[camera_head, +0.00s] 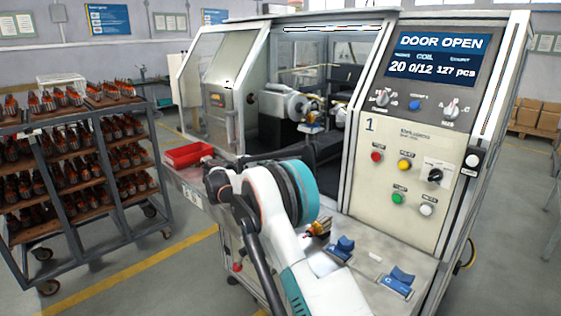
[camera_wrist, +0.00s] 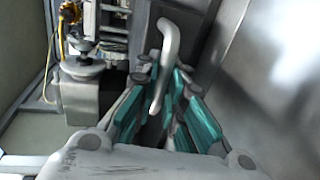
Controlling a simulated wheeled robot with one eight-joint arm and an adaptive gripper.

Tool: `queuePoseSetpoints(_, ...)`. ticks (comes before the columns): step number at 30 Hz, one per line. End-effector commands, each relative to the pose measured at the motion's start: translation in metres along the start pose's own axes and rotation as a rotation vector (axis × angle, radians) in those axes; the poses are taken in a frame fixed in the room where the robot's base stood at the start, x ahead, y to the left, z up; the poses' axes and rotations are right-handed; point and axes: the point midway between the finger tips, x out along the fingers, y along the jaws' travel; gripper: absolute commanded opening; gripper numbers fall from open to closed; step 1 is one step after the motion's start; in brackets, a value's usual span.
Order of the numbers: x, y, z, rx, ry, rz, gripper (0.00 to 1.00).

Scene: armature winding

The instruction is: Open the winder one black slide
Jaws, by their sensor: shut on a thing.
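Winder one (camera_head: 365,123) bears a "1" on its front panel, and its screen (camera_head: 437,56) reads "DOOR OPEN". Its front opening shows the winding parts (camera_head: 285,103) and dark parts (camera_head: 322,147) low inside. I cannot tell which of these is the black slide. In the wrist view my gripper (camera_wrist: 160,82) has its teal-padded fingers around a pale grey bent bar handle (camera_wrist: 169,38). It is shut on this handle, whose lower end lies between the fingers. What the handle is fixed to is unclear.
A red tray (camera_head: 188,155) sits on the ledge left of my arm. Blue holders (camera_head: 341,247) stand on the front shelf at right. A rack of parts (camera_head: 75,140) stands at left. A smooth metal panel (camera_wrist: 270,80) is close on the right in the wrist view.

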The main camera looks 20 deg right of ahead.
Motion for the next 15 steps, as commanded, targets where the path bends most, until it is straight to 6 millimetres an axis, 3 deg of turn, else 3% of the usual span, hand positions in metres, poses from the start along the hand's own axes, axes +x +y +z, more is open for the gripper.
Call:
queuePoseSetpoints(3, -0.037, -0.008, -0.001, 0.0, 0.004, -0.001, 0.0)
queuePoseSetpoints(15, -0.146, -0.031, -0.001, 0.0, 0.004, -0.001, 0.0)
